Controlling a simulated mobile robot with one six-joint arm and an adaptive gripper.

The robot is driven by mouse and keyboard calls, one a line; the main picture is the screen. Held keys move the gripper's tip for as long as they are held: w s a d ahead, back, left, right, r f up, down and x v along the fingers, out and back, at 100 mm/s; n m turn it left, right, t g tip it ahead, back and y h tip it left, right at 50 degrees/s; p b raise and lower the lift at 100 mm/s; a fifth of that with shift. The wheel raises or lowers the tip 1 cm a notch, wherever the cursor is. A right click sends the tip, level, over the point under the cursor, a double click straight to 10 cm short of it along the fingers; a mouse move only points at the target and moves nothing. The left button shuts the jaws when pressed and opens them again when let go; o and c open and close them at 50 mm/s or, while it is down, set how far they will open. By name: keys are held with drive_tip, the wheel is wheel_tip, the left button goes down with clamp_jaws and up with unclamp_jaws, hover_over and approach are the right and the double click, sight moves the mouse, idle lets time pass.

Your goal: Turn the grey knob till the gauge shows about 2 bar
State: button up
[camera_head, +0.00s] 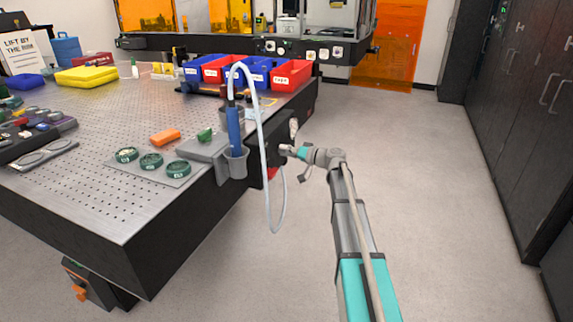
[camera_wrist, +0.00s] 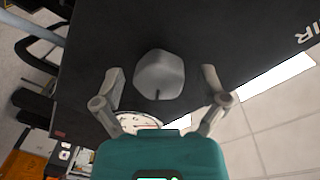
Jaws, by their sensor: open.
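The grey knob (camera_wrist: 159,76) is in the wrist view, on a black panel (camera_wrist: 225,35), with a dark mark on its lower edge. My open gripper (camera_wrist: 162,74) has one finger on each side of it, with gaps between the fingers and the knob. The white gauge (camera_wrist: 138,121) lies just below the knob in that view, partly covered by my gripper body; its reading is not legible. In the head view my gripper (camera_head: 291,150) is at the side of the optical table, and the knob is not distinguishable there. A small pale round face (camera_head: 294,126) shows just above it.
The perforated table (camera_head: 95,200) stands at the left. A blue-handled tool (camera_head: 234,130) in a grey holder (camera_head: 236,165) and a hanging pale hose (camera_head: 262,130) are close beside my gripper. Open floor (camera_head: 430,200) lies right, before dark cabinets (camera_head: 515,100).

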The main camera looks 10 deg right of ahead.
drive_tip(key=shift+n, duration=0.3)
drive_tip(key=shift+n, duration=1.7)
drive_tip(key=n, duration=0.3)
drive_tip(key=shift+n+t+b, duration=0.3)
drive_tip(key=shift+b, duration=0.1)
drive_tip(key=v, duration=1.4)
drive_tip(key=s+a+m+g+h+p, duration=0.1)
drive_tip(key=s+a+g+p, duration=0.15)
drive_tip(key=a+p, duration=0.2)
drive_tip(key=s+a+g+h+p, duration=0.1)
drive_tip(key=s+a+g+p, duration=0.1)
drive_tip(key=s+a+p, duration=0.3)
drive_tip(key=s+a+r+m+g+h+p, duration=0.2)
drive_tip(key=s+a+h+p, duration=0.1)
drive_tip(key=s+p, duration=0.3)
drive_tip(key=s+a+r+m+g+h+p, duration=0.2)
drive_tip(key=s+a+g+h+p, duration=0.1)
drive_tip(key=s+a+h+p, duration=0.1)
drive_tip(key=shift+s+a+r+g+p, duration=0.35)
drive_tip(key=shift+s+a+p, duration=0.3)
drive_tip(key=shift+s+p, duration=0.65)
drive_tip(key=shift+s, duration=0.1)
